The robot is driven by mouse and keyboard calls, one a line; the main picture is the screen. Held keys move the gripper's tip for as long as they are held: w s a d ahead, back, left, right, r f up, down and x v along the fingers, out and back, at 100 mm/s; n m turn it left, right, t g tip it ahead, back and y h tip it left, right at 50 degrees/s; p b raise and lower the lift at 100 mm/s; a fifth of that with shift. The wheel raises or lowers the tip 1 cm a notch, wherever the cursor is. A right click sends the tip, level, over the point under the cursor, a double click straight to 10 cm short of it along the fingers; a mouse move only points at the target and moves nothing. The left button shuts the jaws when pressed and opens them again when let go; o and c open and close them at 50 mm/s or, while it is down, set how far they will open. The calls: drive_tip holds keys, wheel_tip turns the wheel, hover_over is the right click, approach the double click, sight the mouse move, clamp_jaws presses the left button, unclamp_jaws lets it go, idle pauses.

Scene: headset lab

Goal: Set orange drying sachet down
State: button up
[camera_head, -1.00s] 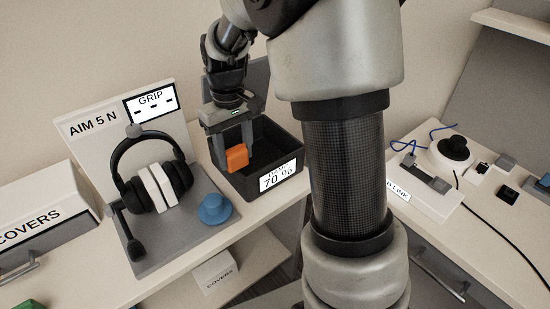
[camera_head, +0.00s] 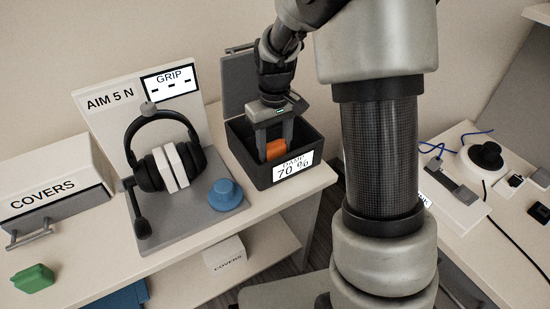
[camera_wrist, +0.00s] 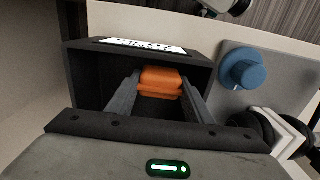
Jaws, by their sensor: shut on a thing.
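My gripper (camera_head: 276,143) is shut on the orange drying sachet (camera_head: 275,149) and holds it inside the mouth of the dark open box (camera_head: 251,172), below the rim. In the wrist view the orange sachet (camera_wrist: 161,81) sits between my two fingers (camera_wrist: 158,88), with the dark box (camera_wrist: 88,68) around it. The box bears a white label reading 70 %. Whether the sachet touches the box floor cannot be told.
A headset (camera_head: 165,160) stands on a grey board left of the box, with a blue knob-like piece (camera_head: 225,195) between. The box's raised lid (camera_head: 238,85) stands behind it. A COVERS box (camera_head: 50,180) and a green item (camera_head: 33,279) are at the left.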

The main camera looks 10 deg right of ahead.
sight(275, 157)
drive_tip(key=shift+f+b, duration=0.35)
drive_tip(key=shift+f, duration=1.6)
drive_tip(key=shift+f, duration=0.15)
drive_tip(key=o, duration=1)
drive_tip(key=shift+o, duration=0.2)
